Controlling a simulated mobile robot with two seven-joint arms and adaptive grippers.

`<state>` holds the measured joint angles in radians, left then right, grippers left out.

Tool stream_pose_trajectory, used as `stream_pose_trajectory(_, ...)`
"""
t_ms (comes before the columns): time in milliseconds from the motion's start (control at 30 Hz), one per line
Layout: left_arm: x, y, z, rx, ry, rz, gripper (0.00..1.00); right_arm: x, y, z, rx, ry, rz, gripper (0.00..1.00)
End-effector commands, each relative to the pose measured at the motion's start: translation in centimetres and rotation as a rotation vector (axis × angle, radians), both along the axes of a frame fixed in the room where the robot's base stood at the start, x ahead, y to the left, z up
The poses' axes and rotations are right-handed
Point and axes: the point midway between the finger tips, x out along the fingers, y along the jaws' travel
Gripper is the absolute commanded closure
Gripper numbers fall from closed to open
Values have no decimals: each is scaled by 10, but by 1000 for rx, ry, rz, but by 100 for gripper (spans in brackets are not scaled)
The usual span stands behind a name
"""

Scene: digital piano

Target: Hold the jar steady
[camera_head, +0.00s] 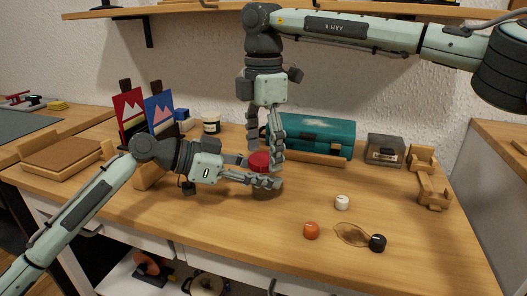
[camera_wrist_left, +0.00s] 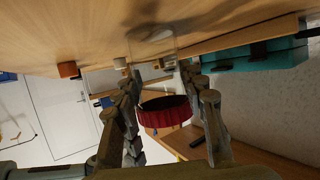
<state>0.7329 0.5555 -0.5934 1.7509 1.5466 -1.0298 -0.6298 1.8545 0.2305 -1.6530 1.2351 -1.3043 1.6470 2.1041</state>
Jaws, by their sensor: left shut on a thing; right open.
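The jar stands on the wooden table, its red lid (camera_head: 258,161) on top and its lower body (camera_head: 266,194) partly hidden behind my left fingers. My left gripper (camera_head: 270,182) comes in from the left and is shut on the jar's body below the lid. In the left wrist view the picture is turned over, and the red lid (camera_wrist_left: 166,112) shows between my left fingers (camera_wrist_left: 160,85). My right gripper (camera_head: 264,150) points down from above, open, with a finger on either side of the lid. I cannot tell whether its fingers touch the lid.
A teal case (camera_head: 315,131) and a grey box (camera_head: 384,150) stand behind to the right. White (camera_head: 342,202), orange (camera_head: 311,230) and black (camera_head: 377,243) small pieces lie at front right. Picture cards (camera_head: 129,112) stand at the left. A wooden holder (camera_head: 432,186) stands at the right.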

Motion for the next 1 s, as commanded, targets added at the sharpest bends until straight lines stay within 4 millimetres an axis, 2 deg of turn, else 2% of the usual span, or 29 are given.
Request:
stream_pose_trajectory(233,0,0,-1,1,0,0,100,1,0,33,2,-4,-1,28)
stream_pose_trajectory(500,0,0,-1,1,0,0,100,0,0,39,1,0,1,28)
stream_pose_trajectory(533,0,0,-1,1,0,0,57,0,0,39,1,0,1,28)
stream_pose_trajectory(600,0,0,-1,1,0,0,48,0,0,39,0,0,1,28)
stream_pose_trajectory(700,0,0,0,1,0,0,36,0,0,39,0,0,1,28)
stream_pose_trajectory(1000,0,1,0,0,0,0,35,0,0,39,0,-1,0,28)
